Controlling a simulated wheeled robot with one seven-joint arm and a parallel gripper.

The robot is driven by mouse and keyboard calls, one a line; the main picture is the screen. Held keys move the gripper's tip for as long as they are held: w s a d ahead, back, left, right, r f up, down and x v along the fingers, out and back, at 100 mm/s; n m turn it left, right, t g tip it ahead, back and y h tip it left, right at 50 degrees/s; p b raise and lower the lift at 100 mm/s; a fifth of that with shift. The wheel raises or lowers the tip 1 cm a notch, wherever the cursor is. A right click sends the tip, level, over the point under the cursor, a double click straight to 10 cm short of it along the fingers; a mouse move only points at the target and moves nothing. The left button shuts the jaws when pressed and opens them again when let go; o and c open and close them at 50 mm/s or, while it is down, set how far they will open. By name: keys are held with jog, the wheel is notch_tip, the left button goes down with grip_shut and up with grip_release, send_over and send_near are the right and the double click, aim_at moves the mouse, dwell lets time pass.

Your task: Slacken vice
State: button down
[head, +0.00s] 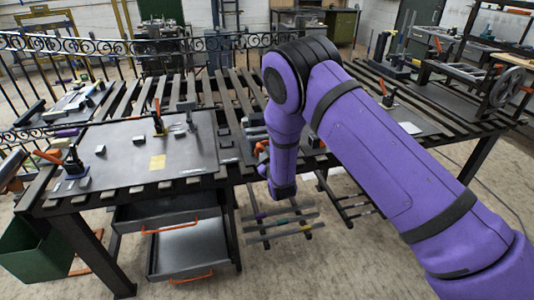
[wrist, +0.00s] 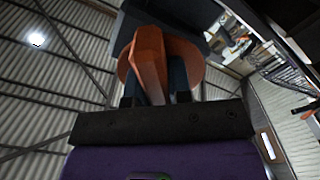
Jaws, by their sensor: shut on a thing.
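In the wrist view my gripper (wrist: 154,88) has its two dark fingers on either side of an orange handle (wrist: 150,62), shut on it. The handle looks like the vice's handle. Behind it is a wider rounded orange part, and a dark grey body (wrist: 202,14) stands above, probably part of the vice. In the head view a bit of orange (head: 262,146) shows at the bench's front edge, just left of my purple arm. My arm hides my gripper and most of the vice there, so the jaw gap cannot be seen.
The slatted metal bench (head: 240,92) runs across the view. A dark plate (head: 125,150) on its left carries clamps and small blocks. Below are open drawers (head: 185,245) and a low rack of bars (head: 280,222). A handwheel (head: 507,87) stands at right. The floor in front is clear.

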dwell(0.4)
jog(key=c, duration=1)
grip_release()
jog(key=shift+c, duration=0.2)
jog(key=v, duration=1)
jog(key=shift+s, duration=0.35)
jog(key=shift+d, duration=0.1)
